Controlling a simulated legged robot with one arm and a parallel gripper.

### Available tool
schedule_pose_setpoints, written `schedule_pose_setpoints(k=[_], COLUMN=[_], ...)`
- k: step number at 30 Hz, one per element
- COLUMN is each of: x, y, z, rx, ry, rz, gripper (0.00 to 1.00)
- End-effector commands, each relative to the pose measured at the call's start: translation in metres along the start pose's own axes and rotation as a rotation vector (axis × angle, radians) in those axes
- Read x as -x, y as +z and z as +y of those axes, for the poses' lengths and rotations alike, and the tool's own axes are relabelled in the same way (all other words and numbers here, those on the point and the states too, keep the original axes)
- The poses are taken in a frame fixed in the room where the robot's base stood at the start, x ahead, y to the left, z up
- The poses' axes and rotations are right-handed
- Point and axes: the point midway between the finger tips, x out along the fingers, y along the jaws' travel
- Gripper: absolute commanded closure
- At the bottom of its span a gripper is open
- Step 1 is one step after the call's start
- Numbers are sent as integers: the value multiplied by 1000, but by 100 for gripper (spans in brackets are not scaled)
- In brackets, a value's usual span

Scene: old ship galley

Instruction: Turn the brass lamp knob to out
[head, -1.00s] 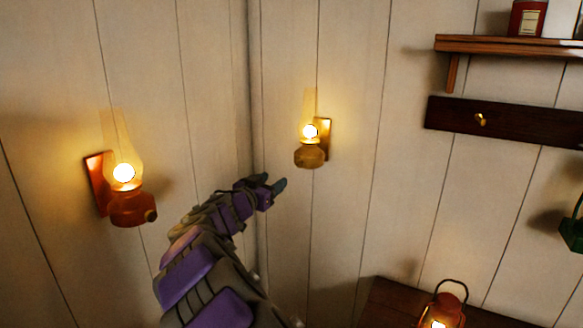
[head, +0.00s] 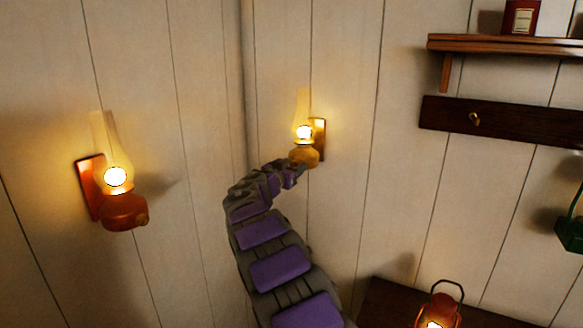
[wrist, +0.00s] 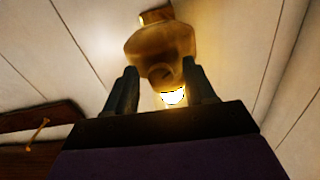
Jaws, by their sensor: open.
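The brass lamp (head: 305,155) is mounted on the wall just right of the corner and is lit. It also shows in the wrist view (wrist: 158,42), where it appears upside down. Its round knob (wrist: 165,73) lies between the two dark fingers of my gripper (wrist: 163,86), with a gap on each side. My gripper is open and holds nothing. In the head view my gripper (head: 297,171) is at the lower front of the lamp, and its fingertips are hard to make out there. The knob is not distinct in the head view.
A lit copper-red lamp (head: 123,212) hangs on the left wall. At right are a shelf (head: 500,44) with a red jar (head: 521,17), a dark peg rail (head: 510,121) and a green object (head: 570,232). A lit red lantern (head: 437,312) stands below.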

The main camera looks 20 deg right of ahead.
Motion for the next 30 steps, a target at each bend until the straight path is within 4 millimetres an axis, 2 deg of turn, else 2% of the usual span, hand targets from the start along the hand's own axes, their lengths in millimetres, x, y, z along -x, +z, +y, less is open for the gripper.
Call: schedule_pose_setpoints(k=[7, 24, 30], x=[0, 0, 0], y=[0, 0, 1], z=[-1, -2, -2], rx=[1, 1, 9], ry=[-1, -2, -3], rz=[0, 0, 0], gripper=[45, 99, 100])
